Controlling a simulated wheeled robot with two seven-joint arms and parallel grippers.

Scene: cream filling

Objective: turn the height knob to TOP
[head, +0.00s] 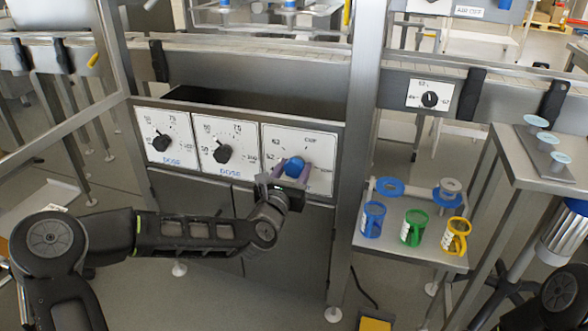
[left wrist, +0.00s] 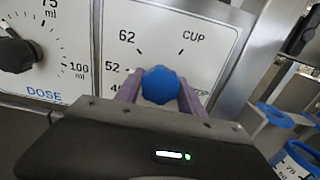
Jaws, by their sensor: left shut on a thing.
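The height knob (head: 294,166) is a blue knob on a white dial plate, the rightmost of three plates on the machine front. In the left wrist view the blue knob (left wrist: 160,85) sits between the two purple fingers of my left gripper (left wrist: 158,95), which is shut on it. The plate shows the marks 62, 52 and CUP; the TOP mark at lower right is mostly hidden by my gripper. The knob's pointer is not visible, so I cannot tell its setting. In the head view my left gripper (head: 290,175) reaches the knob from below. My right gripper does not show.
Two DOSE dials (head: 160,142) and (head: 222,152) with black knobs are left of the height plate. A steel post stands to its right. Beyond it a small shelf holds a blue cup (head: 372,219), a green cup (head: 413,228) and a yellow cup (head: 456,236).

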